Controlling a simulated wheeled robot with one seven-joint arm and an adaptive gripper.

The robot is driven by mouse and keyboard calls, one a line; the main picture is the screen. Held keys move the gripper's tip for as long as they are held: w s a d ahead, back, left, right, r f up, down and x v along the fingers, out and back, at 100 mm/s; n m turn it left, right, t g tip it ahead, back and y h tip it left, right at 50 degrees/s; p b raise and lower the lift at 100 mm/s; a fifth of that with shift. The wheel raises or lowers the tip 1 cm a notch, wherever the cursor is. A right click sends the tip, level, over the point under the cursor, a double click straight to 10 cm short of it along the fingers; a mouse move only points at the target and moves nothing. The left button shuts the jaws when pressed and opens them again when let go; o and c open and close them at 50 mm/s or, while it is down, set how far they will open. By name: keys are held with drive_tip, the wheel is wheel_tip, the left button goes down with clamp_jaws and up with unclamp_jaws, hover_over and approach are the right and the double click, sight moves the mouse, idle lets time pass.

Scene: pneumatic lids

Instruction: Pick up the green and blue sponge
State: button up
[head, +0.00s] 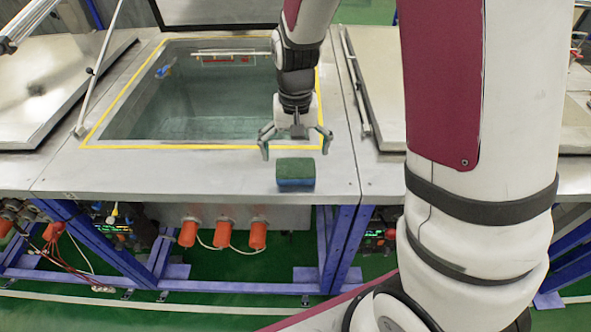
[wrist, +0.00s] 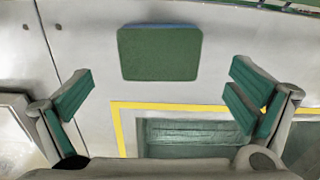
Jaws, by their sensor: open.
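The green and blue sponge (head: 295,174) lies flat on the metal ledge in front of the open tank, green side up and blue below. It also shows in the wrist view (wrist: 160,53) at the upper middle, with a thin blue edge along its top. My gripper (head: 295,149) is open and empty. In the head view it hangs just above and behind the sponge. In the wrist view the two green-padded fingers (wrist: 158,98) stand wide apart, left and right of the sponge, and do not touch it.
The open tank (head: 110,117) with a yellow border lies behind the sponge. A raised lid edge (head: 222,29) stands at its back. Closed metal lids (head: 50,90) lie to the left and right. Orange connectors (head: 223,233) sit below the ledge. The ledge around the sponge is clear.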

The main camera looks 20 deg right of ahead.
sight(296, 167)
wheel_tip(296, 167, down, 5)
drive_tip(key=shift+r+p, duration=0.1)
drive_tip(key=shift+p, duration=0.2)
drive_tip(key=c, duration=0.7)
